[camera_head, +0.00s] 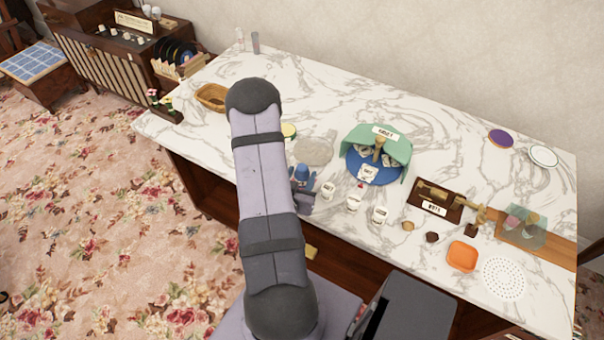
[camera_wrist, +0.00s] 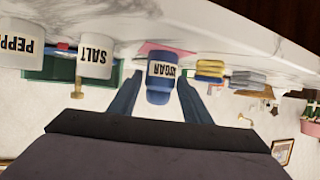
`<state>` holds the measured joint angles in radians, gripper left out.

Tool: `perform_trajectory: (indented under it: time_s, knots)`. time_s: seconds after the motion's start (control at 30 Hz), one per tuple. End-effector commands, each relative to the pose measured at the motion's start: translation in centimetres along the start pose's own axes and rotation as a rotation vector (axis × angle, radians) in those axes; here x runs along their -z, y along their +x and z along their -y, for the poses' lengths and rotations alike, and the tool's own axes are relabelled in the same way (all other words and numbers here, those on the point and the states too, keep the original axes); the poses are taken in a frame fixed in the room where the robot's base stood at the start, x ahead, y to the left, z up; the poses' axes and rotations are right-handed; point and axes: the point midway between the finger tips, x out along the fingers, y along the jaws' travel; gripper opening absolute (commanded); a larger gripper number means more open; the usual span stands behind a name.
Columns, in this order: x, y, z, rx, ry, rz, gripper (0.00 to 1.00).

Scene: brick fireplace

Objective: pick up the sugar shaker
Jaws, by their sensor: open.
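In the head view the blue cap (camera_head: 302,172) shows beside my arm at the table's near edge, partly hidden by my gripper (camera_head: 303,188). The salt shaker (camera_wrist: 96,57) and pepper shaker (camera_wrist: 22,45) stand to the left in the wrist view.
White shakers (camera_head: 353,202) stand in a row right of the sugar shaker on the marble table (camera_head: 450,150). A green and blue stand (camera_head: 400,147) is behind them. A wooden rack (camera_head: 433,208) and an orange dish (camera_head: 462,257) lie farther right. My arm hides part of the table.

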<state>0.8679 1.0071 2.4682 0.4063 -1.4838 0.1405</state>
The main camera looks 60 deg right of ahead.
Motion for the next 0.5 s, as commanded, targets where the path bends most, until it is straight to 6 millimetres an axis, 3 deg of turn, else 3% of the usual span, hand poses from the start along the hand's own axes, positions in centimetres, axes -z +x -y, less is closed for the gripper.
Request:
perform_trajectory:
  time_s: [0.27,0.5]
  knots:
    - [0.0,0.8,-0.1,-0.001,0.001,0.001,0.44]
    - [0.1,3.2,-0.1,-0.003,0.002,0.001,0.44]
